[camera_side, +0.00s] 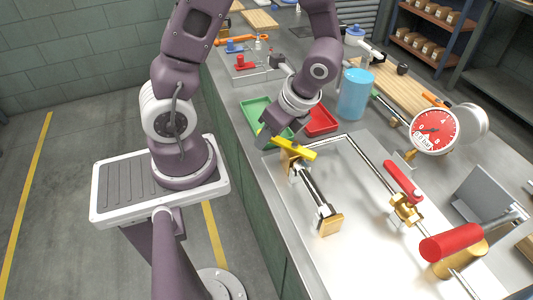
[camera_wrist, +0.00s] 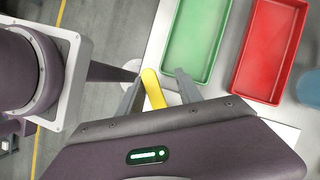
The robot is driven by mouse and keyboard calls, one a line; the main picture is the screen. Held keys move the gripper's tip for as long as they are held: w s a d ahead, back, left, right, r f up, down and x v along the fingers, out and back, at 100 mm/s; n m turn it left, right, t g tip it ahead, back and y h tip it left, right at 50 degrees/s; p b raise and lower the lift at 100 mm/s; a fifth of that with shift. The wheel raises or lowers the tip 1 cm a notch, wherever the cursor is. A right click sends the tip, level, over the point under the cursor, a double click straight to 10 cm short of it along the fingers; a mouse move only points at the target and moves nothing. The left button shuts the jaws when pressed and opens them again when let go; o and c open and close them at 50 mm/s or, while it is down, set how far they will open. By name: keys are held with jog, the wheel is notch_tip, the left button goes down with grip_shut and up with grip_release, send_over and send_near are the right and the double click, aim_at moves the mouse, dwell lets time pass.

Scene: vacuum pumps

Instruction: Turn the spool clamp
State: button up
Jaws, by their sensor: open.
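A yellow bar handle (camera_side: 295,149) sits on a brass fitting at the far-left end of a short silver pipe (camera_side: 315,188) on the metal plate; I take this fitting for the spool clamp. My gripper (camera_side: 265,140) is at the handle's left end, pointing down. In the wrist view, my gripper (camera_wrist: 160,78) is open, with the yellow handle (camera_wrist: 153,90) between its two fingers and gaps showing on both sides. The handle's other end is hidden behind the gripper body in the wrist view.
A green tray (camera_side: 256,112) and a red tray (camera_side: 320,121) lie behind the gripper. A blue cylinder (camera_side: 355,94) stands further right. A red-handled valve (camera_side: 403,183), a red dial gauge (camera_side: 434,131) and a large red cylinder (camera_side: 450,243) stand right of the pipe.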

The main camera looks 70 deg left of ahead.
aim_at(283, 139)
jog(key=shift+v, duration=1)
jog(key=shift+v, duration=3)
jog(key=shift+r, duration=0.1)
